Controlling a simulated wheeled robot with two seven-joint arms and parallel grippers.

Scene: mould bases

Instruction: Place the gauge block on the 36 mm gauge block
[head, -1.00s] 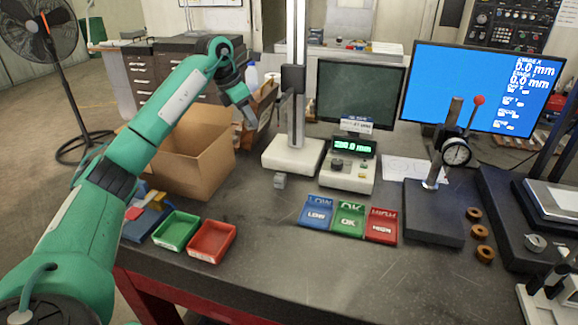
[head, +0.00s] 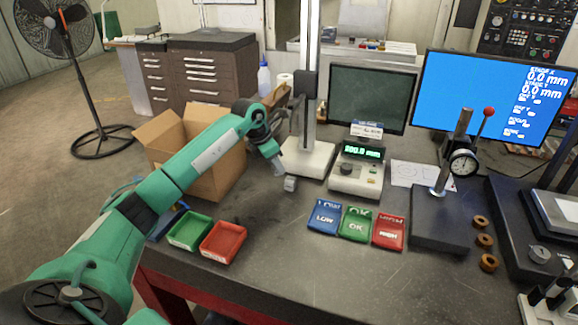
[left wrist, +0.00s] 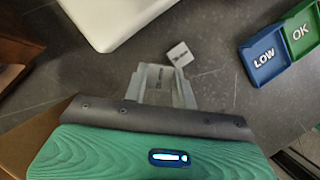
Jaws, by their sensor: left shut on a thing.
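My left gripper (head: 277,166) is low over the bench, just above and left of a small grey block (head: 290,184) that sits on the bench top. In the left wrist view my gripper (left wrist: 160,88) is shut on a pale grey gauge block (left wrist: 158,76) with dark marking. The grey block on the bench also shows there (left wrist: 180,54), just beyond the fingertips, with small dark print on its face; I cannot read its size. A gap in height between the two blocks cannot be judged. My right gripper is not in view.
The white height stand base (head: 308,158) is close behind the block. A digital readout box (head: 357,172) stands to its right. LOW (head: 325,218), OK (head: 356,224) and HIGH (head: 388,232) trays lie to the right front. Green (head: 189,232) and red (head: 223,242) bins and a cardboard box (head: 215,180) are left.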

